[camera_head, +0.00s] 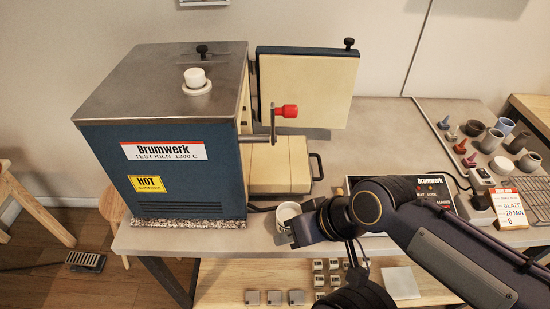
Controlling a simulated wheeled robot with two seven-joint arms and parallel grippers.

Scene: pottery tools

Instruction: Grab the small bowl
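A small white bowl (287,212) stands near the front edge of the grey table, just right of the blue kiln. My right arm reaches in from the right, and its gripper (290,231) is at the near side of the bowl. The gripper and wrist hide the bowl's lower right part. I cannot tell whether the fingers touch the bowl or how far apart they are. My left gripper is not in view.
The blue kiln (165,165) stands left of the bowl, its door (305,90) open behind. A red-knobbed lever (286,111) juts from it. A control box (430,185) lies beneath my arm. Several small pots (491,141) stand at the right. A lower shelf (225,275) holds small blocks.

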